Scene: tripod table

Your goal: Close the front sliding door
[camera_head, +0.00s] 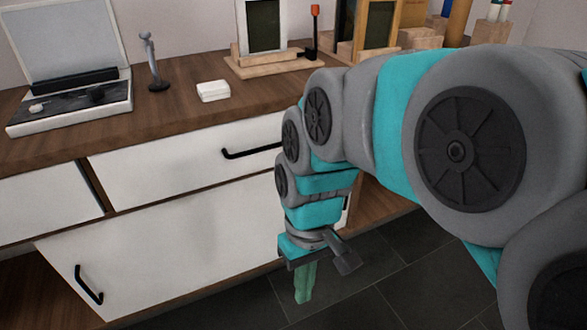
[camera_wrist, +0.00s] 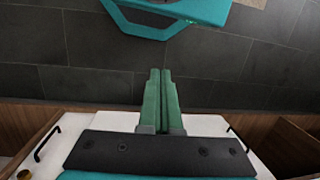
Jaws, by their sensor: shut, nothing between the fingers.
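The white front sliding door (camera_head: 165,255) sits below the drawers of the wooden cabinet, with a black handle (camera_head: 88,285) near its left edge. In the wrist view, the white panel (camera_wrist: 210,125) has a dark handle near each end, and open wooden space shows beyond both sides. My gripper (camera_head: 305,298) points down in front of the door's right part, over the dark floor. In the wrist view, its green fingers (camera_wrist: 160,72) are together with nothing between them. My arm and wrist hide part of the door's right side. I cannot tell whether the fingers touch the door.
A drawer with a black handle (camera_head: 252,151) is above the door. The wooden top (camera_head: 185,115) holds a laptop-like device (camera_head: 70,80), a small grey stand (camera_head: 153,65), a white box (camera_head: 213,91) and wooden items at the back. Dark tiled floor (camera_head: 350,295) is clear in front.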

